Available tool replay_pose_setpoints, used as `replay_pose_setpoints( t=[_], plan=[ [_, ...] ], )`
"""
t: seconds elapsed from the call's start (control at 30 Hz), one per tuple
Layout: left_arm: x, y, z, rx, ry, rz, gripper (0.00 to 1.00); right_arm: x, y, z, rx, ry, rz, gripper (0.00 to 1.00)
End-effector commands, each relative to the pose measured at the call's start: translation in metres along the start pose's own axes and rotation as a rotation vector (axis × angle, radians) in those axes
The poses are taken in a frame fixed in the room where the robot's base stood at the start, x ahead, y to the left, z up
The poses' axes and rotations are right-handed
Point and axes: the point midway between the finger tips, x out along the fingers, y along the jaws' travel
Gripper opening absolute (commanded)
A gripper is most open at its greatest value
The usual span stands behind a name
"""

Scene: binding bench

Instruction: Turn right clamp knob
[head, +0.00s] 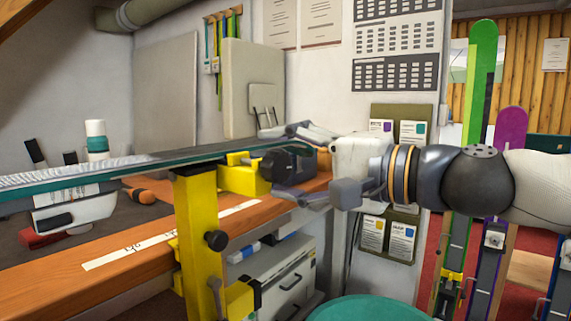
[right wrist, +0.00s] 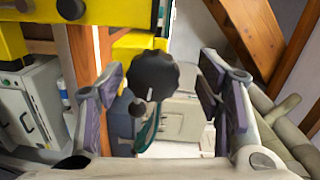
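The right clamp knob (head: 288,165) is dark and ribbed, on the end of a yellow clamp (head: 238,178) beside the ski (head: 150,166). It also shows in the right wrist view (right wrist: 155,76) with a white mark on its face. My right gripper (head: 271,164) comes in from the right with its fingers above and below the knob. In the right wrist view the gripper (right wrist: 160,85) is open, with a visible gap between each finger and the knob. My left gripper is in neither view.
A yellow post (head: 196,235) with a small black knob (head: 216,240) stands at the front of the wooden bench (head: 150,250). A teal round top (head: 370,308) is below my right arm.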

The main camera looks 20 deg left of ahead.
Motion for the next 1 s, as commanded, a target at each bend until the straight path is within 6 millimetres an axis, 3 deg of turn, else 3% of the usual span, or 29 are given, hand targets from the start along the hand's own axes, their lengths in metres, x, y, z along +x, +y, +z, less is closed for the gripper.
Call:
replay_pose_setpoints(
  t=[0.27, 0.5, 0.7, 1.0],
  plan=[
    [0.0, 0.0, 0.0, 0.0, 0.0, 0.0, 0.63, -0.008, 0.0, 0.0, 0.001, 0.0, 0.0, 0.6],
    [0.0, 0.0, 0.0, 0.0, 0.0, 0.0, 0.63, -0.071, 0.0, -0.001, 0.001, 0.003, -0.001, 0.6],
    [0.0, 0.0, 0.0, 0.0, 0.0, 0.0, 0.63, -0.111, 0.0, -0.001, 0.0, 0.002, -0.001, 0.6],
    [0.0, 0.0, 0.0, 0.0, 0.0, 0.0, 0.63, -0.12, 0.0, 0.0, 0.001, -0.001, 0.0, 0.6]
  ],
)
